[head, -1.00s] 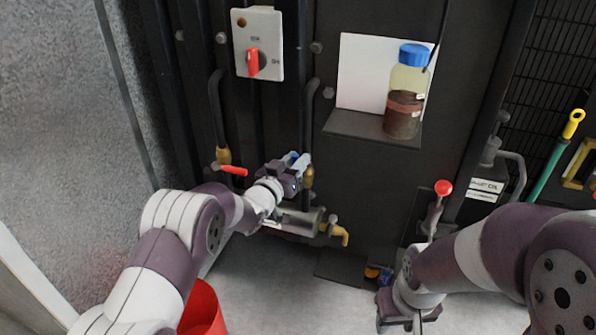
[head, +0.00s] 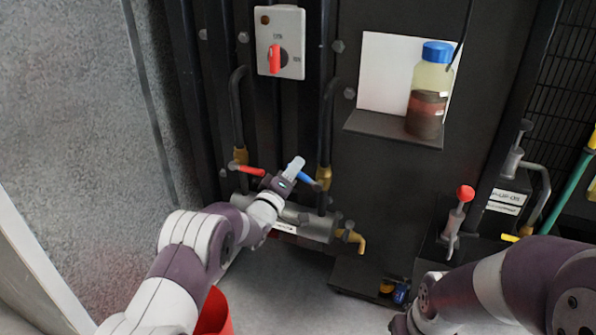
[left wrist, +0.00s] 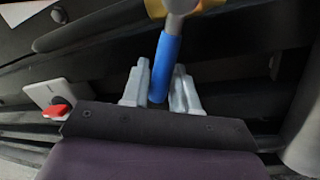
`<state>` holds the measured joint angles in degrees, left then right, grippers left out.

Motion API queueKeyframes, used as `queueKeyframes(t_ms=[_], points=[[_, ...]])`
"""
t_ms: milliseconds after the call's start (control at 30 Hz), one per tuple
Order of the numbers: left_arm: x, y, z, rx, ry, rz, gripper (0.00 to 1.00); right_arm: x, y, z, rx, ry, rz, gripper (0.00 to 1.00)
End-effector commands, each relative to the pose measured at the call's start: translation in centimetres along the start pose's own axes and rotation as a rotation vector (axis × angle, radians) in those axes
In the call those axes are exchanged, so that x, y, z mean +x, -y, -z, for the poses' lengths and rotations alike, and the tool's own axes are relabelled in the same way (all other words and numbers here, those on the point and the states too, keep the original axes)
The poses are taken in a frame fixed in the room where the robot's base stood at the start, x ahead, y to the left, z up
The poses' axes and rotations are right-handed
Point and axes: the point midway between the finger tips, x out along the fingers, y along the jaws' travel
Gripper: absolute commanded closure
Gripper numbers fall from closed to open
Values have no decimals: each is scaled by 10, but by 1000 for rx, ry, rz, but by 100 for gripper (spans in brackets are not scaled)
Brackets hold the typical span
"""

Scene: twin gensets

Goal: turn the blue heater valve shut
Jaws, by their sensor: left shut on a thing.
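The blue heater valve handle (head: 306,178) sticks out to the left of a brass fitting (head: 323,178) on a dark hose above the grey heater cylinder (head: 316,227). It lies across the hose, slightly tilted. My left gripper (head: 293,171) is at the handle's outer end and shut on it. In the left wrist view, the blue handle (left wrist: 164,64) lies between the two grey fingers of my left gripper (left wrist: 160,92). The fingers hide part of the handle in the head view. Only my right arm shows at the lower right; its gripper is out of view.
A red valve handle (head: 249,170) sits just left of my left gripper. A switch box with a red knob (head: 275,59) is above. A bottle with a blue cap (head: 428,90) stands on a shelf (head: 394,128). A red bucket (head: 214,314) and a red-knobbed lever (head: 459,211) are lower.

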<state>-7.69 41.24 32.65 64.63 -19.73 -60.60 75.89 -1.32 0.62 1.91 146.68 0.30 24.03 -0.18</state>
Motion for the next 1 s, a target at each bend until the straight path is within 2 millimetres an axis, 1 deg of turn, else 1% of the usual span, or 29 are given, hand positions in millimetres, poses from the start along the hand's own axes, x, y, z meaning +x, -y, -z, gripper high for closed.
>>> queueKeyframes(t_ms=[33,100,300,500,767,1000], points=[[-2,8,-3,-40,-6,3,100,6,0,-1,0,0,0,57],[-3,12,-3,-102,-19,3,100,9,0,-1,0,0,0,57],[-5,23,-5,-256,-49,4,100,18,0,-2,0,0,0,57],[-6,30,-7,-371,-72,4,100,24,0,-3,0,0,0,57],[-7,35,-10,-454,-88,4,100,28,0,-3,0,0,0,57],[-8,36,-10,-475,-92,5,100,28,0,-3,0,0,0,57]])
